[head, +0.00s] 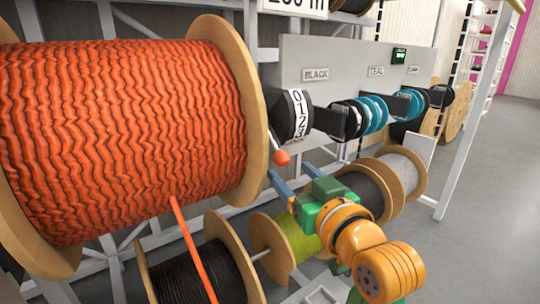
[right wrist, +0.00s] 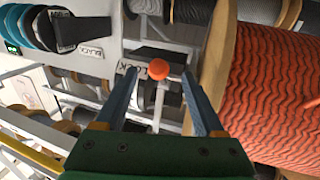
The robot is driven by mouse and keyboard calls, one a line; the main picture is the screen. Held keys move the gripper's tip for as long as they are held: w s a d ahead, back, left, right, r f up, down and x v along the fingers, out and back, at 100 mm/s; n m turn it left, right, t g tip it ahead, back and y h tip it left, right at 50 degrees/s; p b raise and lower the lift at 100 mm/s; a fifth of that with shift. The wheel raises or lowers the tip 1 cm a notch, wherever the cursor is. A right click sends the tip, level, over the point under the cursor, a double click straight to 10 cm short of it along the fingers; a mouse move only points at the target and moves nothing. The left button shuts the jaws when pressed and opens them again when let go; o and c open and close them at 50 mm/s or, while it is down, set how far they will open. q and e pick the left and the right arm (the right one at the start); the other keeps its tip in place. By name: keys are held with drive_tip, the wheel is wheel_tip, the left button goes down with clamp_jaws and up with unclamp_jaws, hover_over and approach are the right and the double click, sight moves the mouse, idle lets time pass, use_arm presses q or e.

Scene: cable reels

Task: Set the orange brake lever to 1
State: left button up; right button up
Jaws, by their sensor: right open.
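The brake lever has a round orange knob (head: 282,158) on a thin light stem, beside the large orange cable reel (head: 120,130). Its stem hangs down from near a black hub with a white number dial (head: 299,114) reading 0, 1, 2, 3. I cannot tell which number the lever is at. My right gripper (head: 290,172) is open, its blue fingers pointing up at the knob. In the right wrist view the knob (right wrist: 158,69) appears centred between the two fingertips (right wrist: 159,74); no contact shows. My left gripper is out of view.
A grey panel (head: 350,60) with BLACK and TEAL labels carries black and teal cable coils (head: 372,113) right of the dial. Below are reels of black cable (head: 195,280) and yellow-green cable (head: 285,238) close to my right arm. Open floor (head: 480,200) lies at the right.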

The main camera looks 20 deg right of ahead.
sight(285, 162)
drive_tip(key=shift+w+d+r, duration=0.1)
drive_tip(key=shift+w+r, duration=0.05)
drive_tip(key=shift+w, duration=0.25)
drive_tip(key=shift+w+r+p, duration=0.3)
drive_tip(key=shift+w+r, duration=0.1)
drive_tip(key=shift+w, duration=0.25)
drive_tip(key=shift+w+a+f, duration=0.1)
drive_tip(key=shift+w, duration=0.45)
drive_tip(key=shift+w+a+f, duration=0.1)
drive_tip(key=shift+w, duration=0.4)
drive_tip(key=shift+w+f, duration=0.1)
drive_tip(key=shift+w, duration=0.15)
drive_tip(key=shift+s, duration=0.25)
drive_tip(key=c, duration=0.6)
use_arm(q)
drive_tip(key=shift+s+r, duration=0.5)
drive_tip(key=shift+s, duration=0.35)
use_arm(e)
clamp_jaws()
